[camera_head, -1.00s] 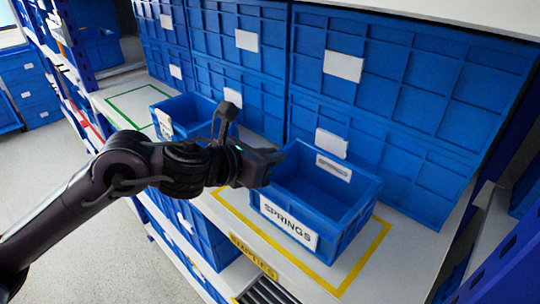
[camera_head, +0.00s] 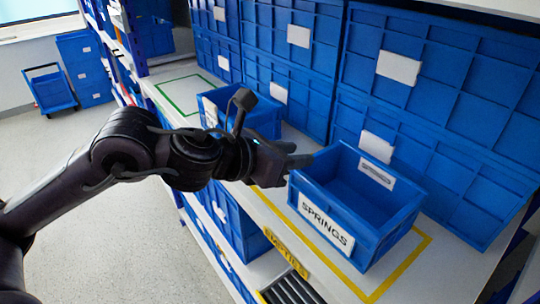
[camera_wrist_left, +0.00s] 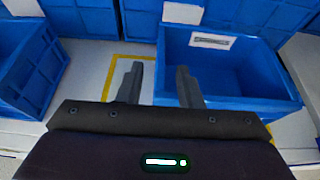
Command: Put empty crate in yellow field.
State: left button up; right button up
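A blue crate labelled SPRINGS (camera_head: 350,229) stands on the shelf within the yellow outline (camera_head: 402,268), nothing visible inside it. It also shows on the right of the left wrist view (camera_wrist_left: 235,75); part of the yellow outline (camera_wrist_left: 108,82) lies left of it. My left gripper (camera_head: 300,160) is at the crate's left side. In the wrist view its two fingers (camera_wrist_left: 158,75) are spread apart, with the crate's left wall between them and the right finger over the interior. Contact with the wall cannot be told. My right gripper is not in view.
Another blue crate (camera_head: 262,122) stands left of the outline, partly behind my arm. A green outline (camera_head: 180,98) is marked farther left. Stacked blue boxes (camera_head: 425,110) line the back. A yellow label strip (camera_head: 287,252) runs along the shelf's front edge.

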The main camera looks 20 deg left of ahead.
pick_arm(q)
jog(key=b+v, duration=0.5)
jog(key=v, duration=0.1)
jog(key=shift+s, duration=0.15)
dwell(0.5)
